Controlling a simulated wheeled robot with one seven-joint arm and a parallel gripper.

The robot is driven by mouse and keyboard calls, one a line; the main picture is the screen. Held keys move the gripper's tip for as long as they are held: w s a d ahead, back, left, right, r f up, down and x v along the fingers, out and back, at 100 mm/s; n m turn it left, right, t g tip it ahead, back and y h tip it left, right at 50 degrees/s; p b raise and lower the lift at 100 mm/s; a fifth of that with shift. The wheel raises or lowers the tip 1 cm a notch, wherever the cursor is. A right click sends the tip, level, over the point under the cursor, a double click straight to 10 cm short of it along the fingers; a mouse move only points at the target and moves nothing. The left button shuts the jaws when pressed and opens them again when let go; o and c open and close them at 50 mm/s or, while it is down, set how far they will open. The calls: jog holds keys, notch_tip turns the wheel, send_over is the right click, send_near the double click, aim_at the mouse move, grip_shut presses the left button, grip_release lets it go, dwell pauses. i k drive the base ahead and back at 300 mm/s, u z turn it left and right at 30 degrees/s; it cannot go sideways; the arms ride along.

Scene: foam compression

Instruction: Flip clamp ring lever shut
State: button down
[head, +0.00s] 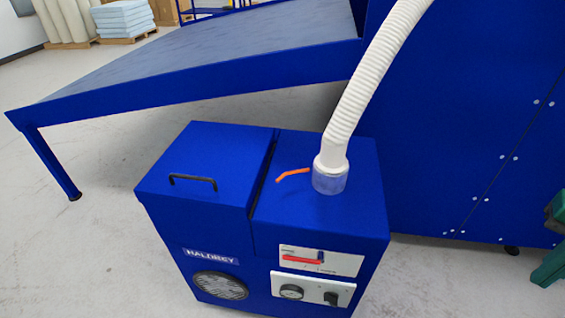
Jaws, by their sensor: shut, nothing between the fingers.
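The clamp ring (330,182) is a pale, translucent collar around the foot of the white ribbed hose (362,85), on top of the blue Haldrey unit (320,222). Its orange lever (293,173) sticks out to the left of the ring, with its bent free end away from the collar. The lever stands open over the unit's top, near the seam between the two top panels. The far side of the ring is hidden. My gripper is not in view.
A black handle (193,180) stands on the unit's left lid. The front has a red lever (302,259), a gauge (291,292) and a knob (331,298). A large blue machine (470,120) rises behind right, a sloping table (200,75) behind left. The floor at left is clear.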

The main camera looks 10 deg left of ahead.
aim_at(284, 175)
jog(key=u, duration=2.4)
jog(key=k, duration=0.65)
jog(key=z, duration=1.35)
jog(key=i, duration=1)
